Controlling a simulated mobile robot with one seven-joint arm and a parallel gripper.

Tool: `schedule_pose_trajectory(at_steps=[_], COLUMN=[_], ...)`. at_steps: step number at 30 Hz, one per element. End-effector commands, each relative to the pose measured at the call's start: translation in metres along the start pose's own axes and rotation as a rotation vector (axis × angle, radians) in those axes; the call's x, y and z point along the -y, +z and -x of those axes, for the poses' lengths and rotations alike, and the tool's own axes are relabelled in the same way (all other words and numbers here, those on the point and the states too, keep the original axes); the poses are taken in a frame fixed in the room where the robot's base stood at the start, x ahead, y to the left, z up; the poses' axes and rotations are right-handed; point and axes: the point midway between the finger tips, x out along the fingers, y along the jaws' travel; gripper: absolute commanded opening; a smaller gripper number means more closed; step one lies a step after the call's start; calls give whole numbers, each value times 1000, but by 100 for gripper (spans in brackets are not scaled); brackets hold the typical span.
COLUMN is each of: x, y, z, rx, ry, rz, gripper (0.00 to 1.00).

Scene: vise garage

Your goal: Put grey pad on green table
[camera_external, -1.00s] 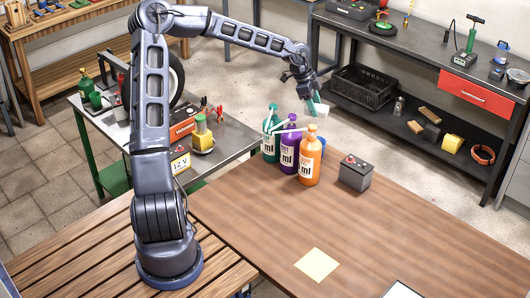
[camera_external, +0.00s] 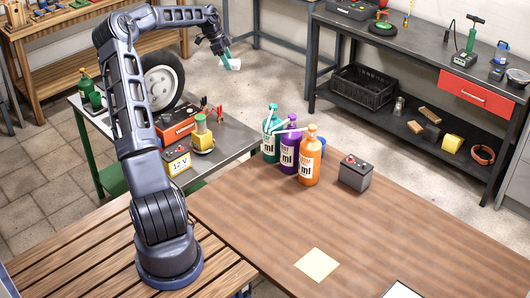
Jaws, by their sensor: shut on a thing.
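My gripper (camera_external: 226,55) is at the upper middle of the external view, with its fingers pointing down. It is shut on a small pale block, which I take to be the grey pad (camera_external: 233,65). The pad hangs in the air, clear of any surface, and appears beyond the table's far right corner. The green table (camera_external: 232,137) has green legs and a grey top. It stands left of the middle, partly hidden by my arm.
The green table carries a wheel (camera_external: 163,84), a red battery box (camera_external: 176,127), a yellow item (camera_external: 201,133) and a 12 V box (camera_external: 178,163). Its right part has some bare top. Several bottles (camera_external: 309,160) and a grey battery (camera_external: 355,173) stand on the brown table (camera_external: 400,220).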

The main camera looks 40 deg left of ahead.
Motion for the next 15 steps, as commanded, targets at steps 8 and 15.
schedule_pose_trajectory(at_steps=[8, 15], x=[29, 37], y=[108, 200], z=[58, 107], rx=[0, 0], ry=[-10, -14], rz=[26, 33], gripper=[24, 24])
